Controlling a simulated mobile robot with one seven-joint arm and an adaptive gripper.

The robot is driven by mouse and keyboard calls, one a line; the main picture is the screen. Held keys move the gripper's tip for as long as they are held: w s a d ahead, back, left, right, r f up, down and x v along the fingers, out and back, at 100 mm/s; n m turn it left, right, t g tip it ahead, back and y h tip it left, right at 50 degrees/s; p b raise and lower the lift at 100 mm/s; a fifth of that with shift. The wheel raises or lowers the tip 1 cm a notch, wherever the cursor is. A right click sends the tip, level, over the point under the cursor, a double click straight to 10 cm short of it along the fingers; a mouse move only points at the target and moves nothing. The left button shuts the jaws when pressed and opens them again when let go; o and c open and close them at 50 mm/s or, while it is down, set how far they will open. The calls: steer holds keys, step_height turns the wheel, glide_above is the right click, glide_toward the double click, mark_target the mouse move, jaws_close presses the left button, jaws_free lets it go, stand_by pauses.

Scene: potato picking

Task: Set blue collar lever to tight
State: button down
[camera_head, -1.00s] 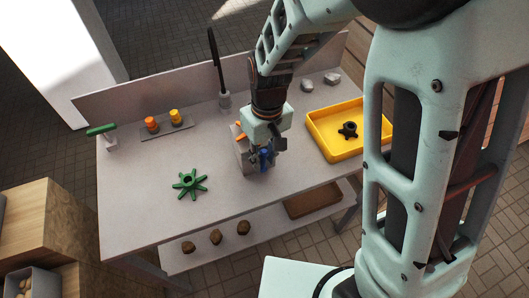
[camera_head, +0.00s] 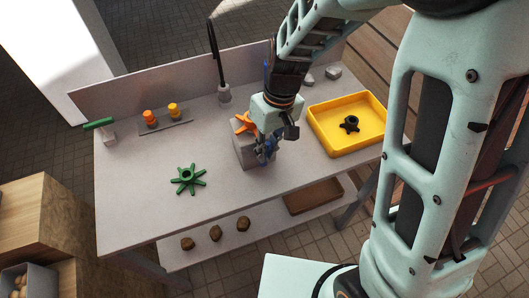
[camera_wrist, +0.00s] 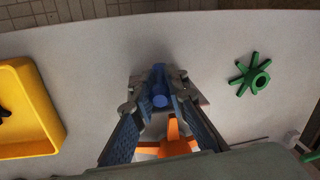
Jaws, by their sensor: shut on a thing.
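The blue collar lever (camera_wrist: 160,88) shows in the wrist view between the two fingertips of my gripper (camera_wrist: 157,103). The fingers are shut on it. It sits on a grey block (camera_head: 243,154) near the front middle of the table. In the head view my gripper (camera_head: 265,150) is at the front right of that block, and the lever is mostly hidden by the fingers. An orange star-shaped handle (camera_head: 245,123) is on the same block, behind the blue lever; it also shows in the wrist view (camera_wrist: 175,142). I cannot read the lever's exact setting.
A green star wheel (camera_head: 188,179) lies on the table at left. A yellow tray (camera_head: 316,128) with a black star knob (camera_head: 350,123) stands at right. Orange (camera_head: 150,117) and yellow (camera_head: 173,109) knobs, a green-handled lever (camera_head: 99,124) and a black upright rod (camera_head: 216,55) are at the back.

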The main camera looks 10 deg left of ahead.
steer(key=g+y+b, duration=0.1)
steer(key=y+b, duration=0.1)
steer(key=w+d+f+g+y+b, duration=0.1)
steer(key=y+b, duration=0.1)
steer(key=b, duration=0.1)
steer(key=d+f+g+y+b, duration=0.1)
steer(key=b, duration=0.2)
steer(key=shift+w+d+y, duration=0.15)
steer(key=shift+w+y, duration=0.15)
steer(key=shift+y, duration=0.1)
steer(key=y+b, duration=0.1)
steer(key=g+y, duration=0.1)
steer(key=d+f+g+b, duration=0.1)
steer(key=shift+w+y+b, duration=0.25)
steer(key=shift+y+b, duration=0.1)
steer(key=shift+y, duration=0.05)
steer(key=shift+d+f+g+y+b, duration=0.1)
steer(key=shift+f+g+y+b, duration=0.1)
steer(key=shift+g+y+b, duration=0.4)
steer(key=shift+f+g+y+b, duration=0.2)
steer(key=shift+g+y+b, duration=0.3)
steer(key=shift+y, duration=0.3)
steer(key=c, duration=2)
jaws_free()
